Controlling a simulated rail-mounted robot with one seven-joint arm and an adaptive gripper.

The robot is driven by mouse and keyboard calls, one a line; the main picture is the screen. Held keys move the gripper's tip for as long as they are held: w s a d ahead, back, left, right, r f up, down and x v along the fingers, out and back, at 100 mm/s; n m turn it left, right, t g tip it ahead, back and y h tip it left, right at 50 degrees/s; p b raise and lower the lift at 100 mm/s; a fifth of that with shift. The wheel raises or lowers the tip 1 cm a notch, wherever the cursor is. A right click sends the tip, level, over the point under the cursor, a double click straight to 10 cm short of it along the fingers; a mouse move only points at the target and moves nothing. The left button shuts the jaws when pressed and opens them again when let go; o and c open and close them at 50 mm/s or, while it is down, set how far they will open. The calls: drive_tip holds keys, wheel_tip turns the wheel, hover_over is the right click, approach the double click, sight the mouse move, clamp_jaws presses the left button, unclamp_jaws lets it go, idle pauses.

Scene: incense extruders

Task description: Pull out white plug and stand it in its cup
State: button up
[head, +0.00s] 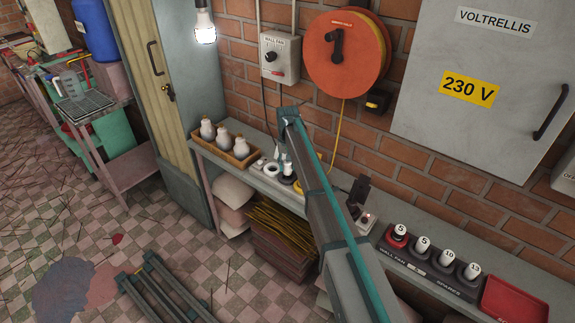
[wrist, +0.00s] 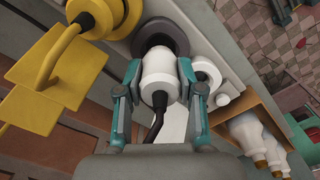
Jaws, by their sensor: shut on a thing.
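The white plug (wrist: 159,76), with a black cord (wrist: 155,124) at its near end, is between the two teal fingers of my gripper (wrist: 160,72), which is shut on it. Its far end meets a round dark grey piece (wrist: 178,35); I cannot tell whether this is a socket or a cup, or how deep the plug sits. In the head view my gripper (head: 286,166) is low over the narrow bench by the brick wall, and the plug is small there. A white ring-shaped piece (wrist: 207,76) lies just right of the plug in the wrist view.
A yellow plug-like piece with a cord (wrist: 92,18) is close on the left. A wooden crate of white bottles (head: 240,161) stands at the bench's left. A rack of labelled fuses (head: 420,264) and a red tray (head: 515,300) lie at the right. A red reel (head: 343,70) hangs above.

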drive_tip(key=shift+f+b, duration=0.5)
drive_tip(key=shift+f, duration=0.95)
idle(0.8)
drive_tip(key=o, duration=1.2)
drive_tip(key=shift+o, duration=0.2)
